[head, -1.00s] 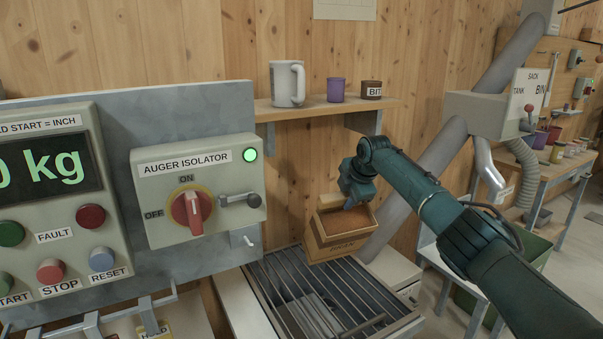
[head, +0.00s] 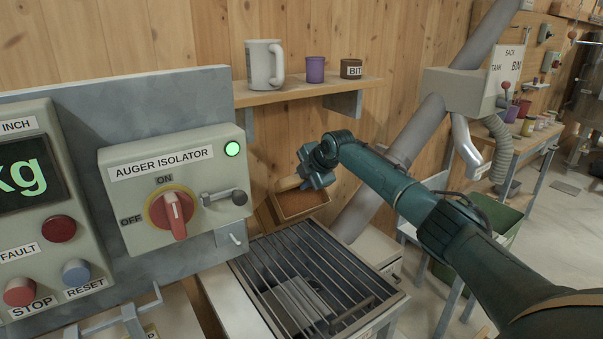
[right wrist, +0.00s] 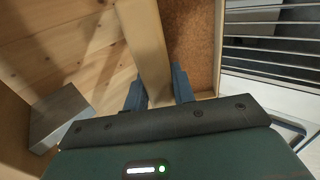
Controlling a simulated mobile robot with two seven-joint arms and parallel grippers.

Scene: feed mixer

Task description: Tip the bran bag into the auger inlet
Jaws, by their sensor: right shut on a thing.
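The bran bag (head: 268,217) is a box-like tan bag, open at the top and filled with brown bran (head: 299,204). It is held tilted, just behind and above the far edge of the auger inlet's barred grate (head: 268,282). My right gripper (head: 303,180) is shut on the bag's rim. In the right wrist view, its two fingers (right wrist: 160,90) straddle the tan wall (right wrist: 143,45), with bran (right wrist: 190,45) right of it. The bag's underside is hidden. I see no bran falling. My left gripper is not in view.
The auger isolator (head: 170,212) shows a lit green lamp, left of the bag. Above, a shelf (head: 300,101) carries a white mug (head: 264,65), a purple cup (head: 315,69) and a labelled pot (head: 351,68). A slanted grey pipe (head: 412,130) stands right.

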